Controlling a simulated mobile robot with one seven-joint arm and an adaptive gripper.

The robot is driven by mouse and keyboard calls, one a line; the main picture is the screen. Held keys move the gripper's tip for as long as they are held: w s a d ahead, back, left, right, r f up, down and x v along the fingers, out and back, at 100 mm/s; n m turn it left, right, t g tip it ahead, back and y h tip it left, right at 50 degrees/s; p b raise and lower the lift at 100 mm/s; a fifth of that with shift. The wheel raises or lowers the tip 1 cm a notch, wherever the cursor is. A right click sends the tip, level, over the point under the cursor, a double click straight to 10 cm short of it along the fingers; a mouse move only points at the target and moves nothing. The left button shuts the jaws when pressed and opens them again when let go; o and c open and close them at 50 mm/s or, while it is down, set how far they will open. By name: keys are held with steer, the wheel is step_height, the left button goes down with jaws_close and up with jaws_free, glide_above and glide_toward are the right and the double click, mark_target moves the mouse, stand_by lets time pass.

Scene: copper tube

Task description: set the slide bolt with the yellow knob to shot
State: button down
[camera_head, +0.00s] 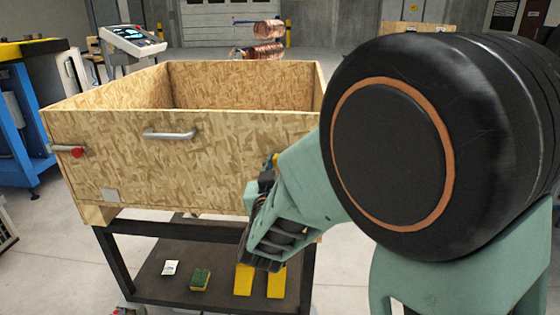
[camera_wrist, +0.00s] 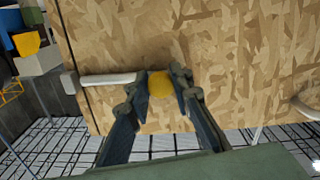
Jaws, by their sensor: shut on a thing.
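The slide bolt's yellow knob (camera_wrist: 160,84) sits between my gripper's two fingers (camera_wrist: 161,97) in the wrist view, against the front of the wooden crate. The bolt's light metal rod (camera_wrist: 108,79) runs left from the knob, toward a small grey block (camera_wrist: 69,82) near the crate's corner. A gap between rod tip and block cannot be clearly judged. In the head view my gripper (camera_head: 258,240) is at the crate's right front, and a small bit of yellow (camera_head: 275,159) shows beside it. My arm hides most of the bolt there.
The open wooden crate (camera_head: 95,125) stands on a dark cart (camera_head: 150,285). Its front has a metal handle (camera_head: 170,134) and a red knob (camera_head: 77,152) at the left. A sponge (camera_head: 200,279), a white card (camera_head: 171,267) and yellow blocks (camera_head: 243,279) lie on the lower shelf.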

steer(key=shift+d, duration=0.9)
steer(key=c, duration=1.7)
jaws_free()
steer(key=shift+d, duration=0.1)
steer(key=s, duration=0.7)
steer(key=shift+s+a, duration=0.2)
steer(key=shift+s, duration=0.1)
